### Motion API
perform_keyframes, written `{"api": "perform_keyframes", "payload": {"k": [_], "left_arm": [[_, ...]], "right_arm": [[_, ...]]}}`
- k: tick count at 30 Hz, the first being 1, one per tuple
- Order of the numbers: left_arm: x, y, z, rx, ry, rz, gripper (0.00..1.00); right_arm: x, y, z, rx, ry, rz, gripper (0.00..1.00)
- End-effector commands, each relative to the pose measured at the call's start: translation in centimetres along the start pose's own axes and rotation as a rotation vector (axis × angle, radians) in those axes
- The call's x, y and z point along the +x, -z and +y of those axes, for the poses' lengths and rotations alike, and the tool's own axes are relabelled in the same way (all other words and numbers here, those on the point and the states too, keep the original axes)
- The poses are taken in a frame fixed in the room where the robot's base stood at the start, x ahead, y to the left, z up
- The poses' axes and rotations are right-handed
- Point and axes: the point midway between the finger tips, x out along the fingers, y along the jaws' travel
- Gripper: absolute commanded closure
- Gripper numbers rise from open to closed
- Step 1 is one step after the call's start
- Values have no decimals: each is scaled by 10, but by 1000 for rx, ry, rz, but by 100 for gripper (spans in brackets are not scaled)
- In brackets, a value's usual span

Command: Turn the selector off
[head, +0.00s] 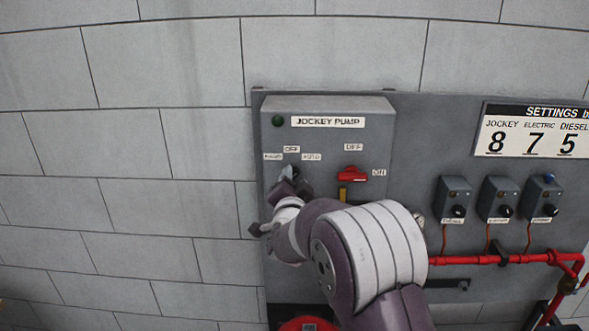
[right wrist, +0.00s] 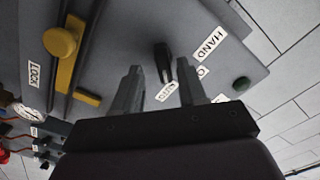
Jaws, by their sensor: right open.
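The selector is a small black knob on the grey jockey pump box (head: 330,108), under the HAND, OFF and AUTO labels. In the head view it is mostly hidden by my right gripper (head: 286,183). In the right wrist view the selector (right wrist: 163,60) is a dark elongated knob with its lower end toward the AUTO label (right wrist: 166,92). My right gripper also shows there (right wrist: 158,86), its two fingers open with the knob between them in the picture. I cannot tell whether a finger touches it. My left gripper is not in view.
A red switch handle (head: 352,174) sits right of the selector, beside the ON label, with a yellow part (head: 342,193) below. A green lamp (head: 278,120) is at the box's upper left. Small grey boxes (head: 497,195) and a red pipe (head: 480,260) are at right.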

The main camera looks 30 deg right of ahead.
Motion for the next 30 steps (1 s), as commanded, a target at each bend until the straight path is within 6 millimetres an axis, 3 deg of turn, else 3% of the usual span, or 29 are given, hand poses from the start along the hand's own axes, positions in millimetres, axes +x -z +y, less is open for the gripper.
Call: {"api": "perform_keyframes", "payload": {"k": [11, 15, 30], "left_arm": [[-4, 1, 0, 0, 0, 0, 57], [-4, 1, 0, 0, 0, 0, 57], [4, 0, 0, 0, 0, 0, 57]], "right_arm": [[10, -1, 1, 0, 0, 0, 58], [10, -1, 1, -1, -1, 0, 100], [9, -4, 3, -99, -2, -3, 100]]}}
